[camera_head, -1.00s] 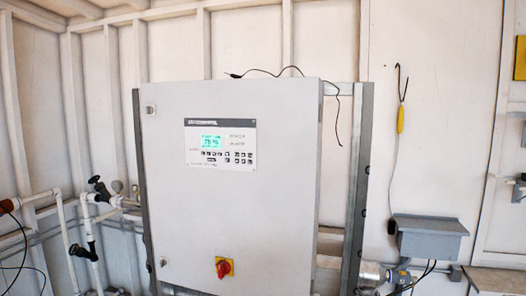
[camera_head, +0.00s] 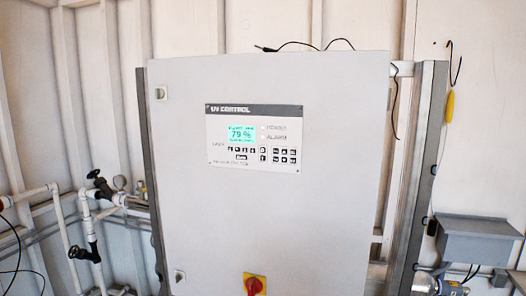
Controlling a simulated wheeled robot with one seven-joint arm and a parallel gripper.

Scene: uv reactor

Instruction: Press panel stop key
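The grey control cabinet (camera_head: 200,218) stands upright in the middle of the head view with its door closed. Its control panel (camera_head: 222,110), headed "UV CONTROL", sits on the upper part of the door. The panel has a lit green display (camera_head: 241,134) that reads about 79 %. Below the display are rows of small dark keys (camera_head: 285,155). Their labels are too small to read, so I cannot tell which one is the stop key. My gripper is not in view.
A red rotary switch on a yellow plate (camera_head: 253,285) is low on the door. White pipes with black valves (camera_head: 88,252) run at the left. A grey box (camera_head: 477,240) is on the right wall. A loose black cable (camera_head: 290,44) lies over the cabinet top.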

